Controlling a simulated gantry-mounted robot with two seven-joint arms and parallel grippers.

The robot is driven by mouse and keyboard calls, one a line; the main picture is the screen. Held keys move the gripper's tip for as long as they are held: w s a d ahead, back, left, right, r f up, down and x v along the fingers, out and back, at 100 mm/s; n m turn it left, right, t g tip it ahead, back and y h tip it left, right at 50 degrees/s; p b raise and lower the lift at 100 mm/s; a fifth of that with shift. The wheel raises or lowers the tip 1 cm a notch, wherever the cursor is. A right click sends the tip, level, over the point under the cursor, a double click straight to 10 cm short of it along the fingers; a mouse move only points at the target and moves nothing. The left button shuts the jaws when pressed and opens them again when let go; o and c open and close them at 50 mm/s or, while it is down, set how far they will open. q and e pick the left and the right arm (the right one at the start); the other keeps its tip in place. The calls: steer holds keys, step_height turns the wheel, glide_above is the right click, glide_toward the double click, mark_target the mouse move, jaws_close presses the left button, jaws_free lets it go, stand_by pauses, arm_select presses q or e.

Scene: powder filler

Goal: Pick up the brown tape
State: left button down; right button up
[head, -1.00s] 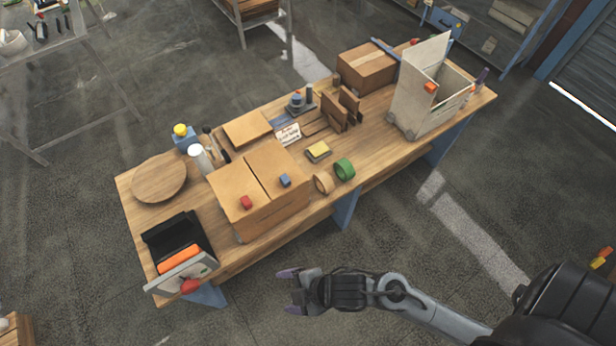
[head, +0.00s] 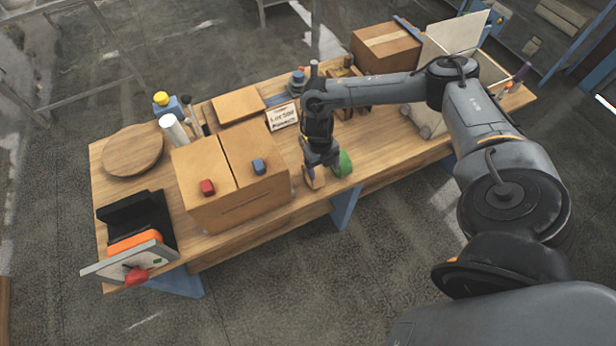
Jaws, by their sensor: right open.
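The brown tape roll (head: 314,178) stands near the table's front edge, just right of the large cardboard box. A green tape roll (head: 344,164) stands close beside it on the right. My right gripper (head: 322,168) points down from above, with its fingers at the two rolls, and is open. The fingers and wrist cover part of the brown roll and the left part of the green one. I cannot tell whether the fingers touch either roll. My left gripper is not in view.
A small sign (head: 283,116) is behind. A closed box (head: 387,50) and an open pale crate (head: 447,42) stand at the back right.

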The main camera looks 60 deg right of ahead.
steer(key=shift+t, duration=0.6)
steer(key=w+r, duration=0.1)
steer(key=w+d, duration=0.1)
steer(key=w, duration=0.1)
steer(key=w+r+b, duration=0.1)
steer(key=shift+w+d+r, duration=0.25)
steer(key=shift+d+r, duration=0.05)
steer(key=shift+w+f, duration=0.1)
steer(key=shift+f, duration=0.2)
step_height(320, 180, down, 3)
steer(key=shift+f, duration=0.8)
steer(key=f, duration=0.4)
steer(key=shift+s+d, duration=0.15)
steer(key=shift+s, duration=0.1)
steer(key=shift+f, duration=0.45)
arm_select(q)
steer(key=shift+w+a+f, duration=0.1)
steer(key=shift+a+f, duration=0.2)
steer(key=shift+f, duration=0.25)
arm_select(e)
steer(key=shift+c, duration=0.4)
